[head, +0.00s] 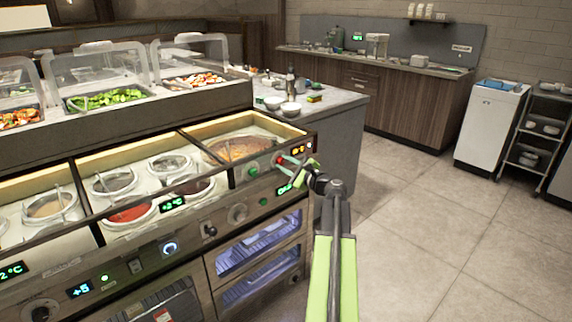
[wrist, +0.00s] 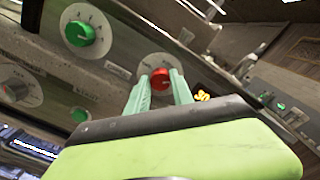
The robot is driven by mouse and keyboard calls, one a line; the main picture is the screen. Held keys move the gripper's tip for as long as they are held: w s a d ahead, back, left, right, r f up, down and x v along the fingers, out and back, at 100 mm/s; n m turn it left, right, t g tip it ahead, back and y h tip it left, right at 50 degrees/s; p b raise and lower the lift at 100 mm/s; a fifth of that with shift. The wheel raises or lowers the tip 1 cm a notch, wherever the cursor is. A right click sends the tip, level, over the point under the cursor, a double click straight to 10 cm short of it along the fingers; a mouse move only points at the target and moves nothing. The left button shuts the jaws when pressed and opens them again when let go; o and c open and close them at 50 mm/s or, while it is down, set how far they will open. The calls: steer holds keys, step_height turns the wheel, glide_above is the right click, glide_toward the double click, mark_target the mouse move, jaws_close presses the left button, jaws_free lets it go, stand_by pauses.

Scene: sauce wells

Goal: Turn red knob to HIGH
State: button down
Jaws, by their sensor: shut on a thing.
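The red knob (wrist: 160,78) sits on a round pale dial on the slanted front panel in the wrist view. My gripper (wrist: 160,86) has its two pale green fingers on either side of the red knob, shut on it. In the head view the red knob (head: 280,160) is a small red spot at the right end of the counter, with my gripper (head: 288,163) at it. My fingers and wrist hide part of the knob and its dial, and the dial marks are too small to read.
A green knob (wrist: 79,33) on its own dial is beside the red knob. An orange lit display (wrist: 202,95) is right of my fingers. Sauce wells (head: 130,212) line the counter to the left. The tiled floor (head: 420,220) at right is clear.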

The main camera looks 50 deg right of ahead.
steer(key=m, duration=0.4)
steer(key=shift+m, duration=0.4)
stand_by(0.4)
steer(key=c, duration=1.1)
jaws_free()
steer(key=shift+s, duration=0.1)
steer(key=s+a, duration=0.1)
steer(key=s, duration=1.6)
steer(key=shift+s+a, duration=0.1)
